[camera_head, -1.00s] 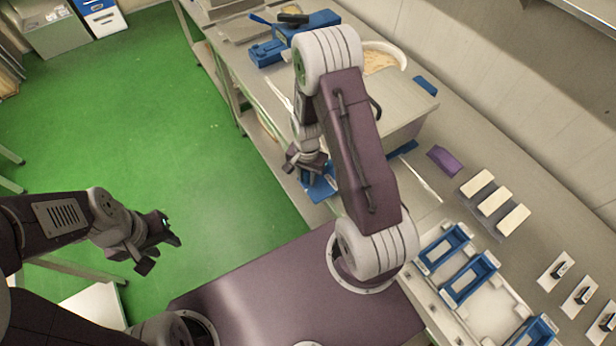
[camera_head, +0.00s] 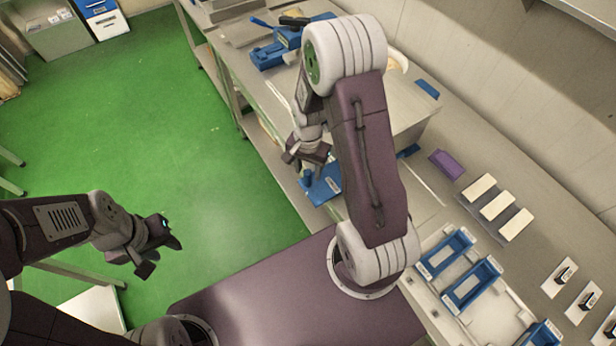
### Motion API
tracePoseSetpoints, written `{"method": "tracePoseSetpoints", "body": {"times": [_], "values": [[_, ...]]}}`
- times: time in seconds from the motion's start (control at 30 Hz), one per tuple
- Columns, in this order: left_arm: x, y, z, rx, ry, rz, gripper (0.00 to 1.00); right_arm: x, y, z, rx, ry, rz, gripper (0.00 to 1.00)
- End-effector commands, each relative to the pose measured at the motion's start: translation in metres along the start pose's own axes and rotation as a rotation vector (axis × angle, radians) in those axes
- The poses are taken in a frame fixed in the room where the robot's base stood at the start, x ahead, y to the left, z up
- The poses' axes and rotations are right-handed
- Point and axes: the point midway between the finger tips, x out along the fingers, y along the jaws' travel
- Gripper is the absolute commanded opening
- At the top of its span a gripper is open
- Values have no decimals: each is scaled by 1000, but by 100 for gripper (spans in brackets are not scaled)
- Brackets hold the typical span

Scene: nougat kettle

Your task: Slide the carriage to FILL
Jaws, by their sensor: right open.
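A blue piece (camera_head: 326,186) with a small white label and a short upright blue knob (camera_head: 308,177) sits at the bench's front edge, below my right gripper; it may be the carriage. My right gripper (camera_head: 304,165) is open and points down just above the knob. I cannot tell whether its fingers touch the knob or stand around it. My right arm hides the bench right behind the piece. No FILL mark is readable. My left gripper (camera_head: 160,254) hangs open and empty over the green floor, far from the bench.
A blue device with a black-ended lever (camera_head: 294,21) stands at the back of the bench. A purple block (camera_head: 446,164), pale bars (camera_head: 497,205) and blue-framed trays (camera_head: 472,284) lie on the right. Open floor (camera_head: 200,150) lies to the left.

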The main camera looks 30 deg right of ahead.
Motion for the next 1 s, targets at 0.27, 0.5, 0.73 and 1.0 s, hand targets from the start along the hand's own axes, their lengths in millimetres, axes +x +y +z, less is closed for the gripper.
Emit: {"method": "tracePoseSetpoints", "body": {"times": [0.27, 0.5, 0.73, 1.0], "values": [[4, 0, 0, 0, 0, 0, 36, -33, 0, 0, 0, 1, -1, 45], [3, 0, 0, 0, 0, 0, 36, -35, 0, 0, 0, -1, 0, 45], [3, 0, 0, 0, 0, 0, 36, -35, 0, 0, 0, -1, 0, 45], [38, -1, 4, 0, 0, 0, 36, -48, -15, 24, -106, 77, -84, 45]]}}
